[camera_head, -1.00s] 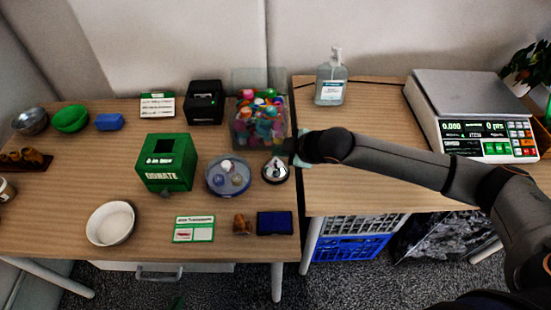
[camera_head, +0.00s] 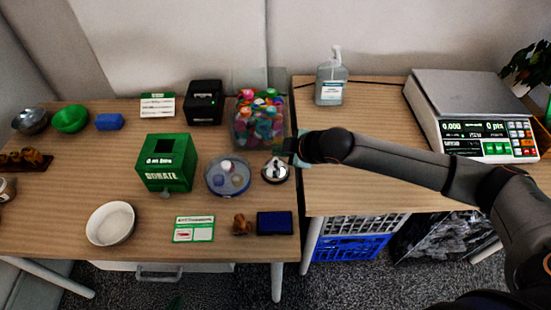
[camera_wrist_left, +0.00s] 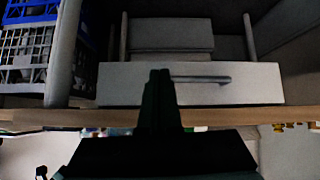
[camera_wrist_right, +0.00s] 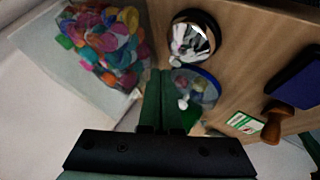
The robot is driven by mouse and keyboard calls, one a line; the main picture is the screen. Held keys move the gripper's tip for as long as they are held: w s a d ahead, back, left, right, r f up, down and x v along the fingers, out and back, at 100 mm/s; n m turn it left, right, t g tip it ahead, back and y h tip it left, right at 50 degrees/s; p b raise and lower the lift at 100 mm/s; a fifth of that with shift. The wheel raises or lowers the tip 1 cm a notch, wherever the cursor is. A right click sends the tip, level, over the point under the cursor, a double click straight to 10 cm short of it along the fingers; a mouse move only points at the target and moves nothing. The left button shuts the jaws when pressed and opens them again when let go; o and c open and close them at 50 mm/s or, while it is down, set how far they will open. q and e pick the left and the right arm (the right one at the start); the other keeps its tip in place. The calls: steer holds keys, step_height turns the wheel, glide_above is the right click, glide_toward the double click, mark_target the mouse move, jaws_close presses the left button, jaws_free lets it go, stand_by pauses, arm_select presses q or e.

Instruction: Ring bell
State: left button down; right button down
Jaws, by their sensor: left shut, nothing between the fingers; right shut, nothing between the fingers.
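The bell (camera_head: 275,171), a silver dome on a dark base, stands near the right edge of the left table. It also shows in the right wrist view (camera_wrist_right: 190,42). My right gripper (camera_head: 284,147) reaches in from the right, shut and empty, just behind and above the bell's right side. In the right wrist view its fingers (camera_wrist_right: 164,73) point toward the tabletop beside the bell, with a visible gap in the picture. My left gripper (camera_wrist_left: 160,75) is shut and empty, in front of the table edge and drawer; the bell is not visible in that view.
A clear bin of colourful items (camera_head: 259,122) stands behind the bell. A round blue-rimmed dish (camera_head: 228,190) is left of it, beside a green donation box (camera_head: 165,163). A blue pad (camera_head: 275,223) and brown stamp (camera_head: 242,225) lie in front. Sanitizer (camera_head: 331,80) stands behind my right arm.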

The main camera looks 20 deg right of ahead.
steer(key=shift+f, duration=0.1)
steer(key=shift+f, duration=0.25)
steer(key=shift+f, duration=0.6)
stand_by(0.7)
steer(key=shift+r, duration=0.1)
steer(key=shift+r+p, duration=0.85)
steer(key=shift+p, duration=0.35)
steer(key=shift+r, duration=0.1)
step_height(320, 180, up, 5)
steer(key=p, duration=0.5)
steer(key=shift+p, duration=0.35)
